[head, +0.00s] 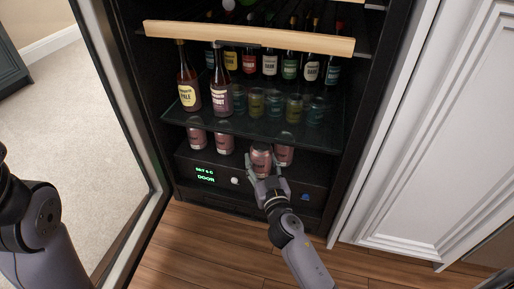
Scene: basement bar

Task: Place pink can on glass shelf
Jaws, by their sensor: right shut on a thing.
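A pink can (261,160) is in my right gripper (262,172), whose fingers are shut around it. The gripper is at the front of an open fridge, below the front edge of the glass shelf (270,130). Other pink cans, one at the left (197,138), one in the middle (224,144) and one just right of the held can (284,155), stand at the lower level. Whether the held can touches anything beneath it is hard to tell. Of my left arm only a link shows at the left edge; its gripper is out of view.
Two tall bottles (221,90) stand at the front left of the glass shelf, with several glasses or cans (275,104) behind. A wooden-fronted rack (250,38) is above. The open glass door (118,120) is at left, a white cabinet (440,130) at right.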

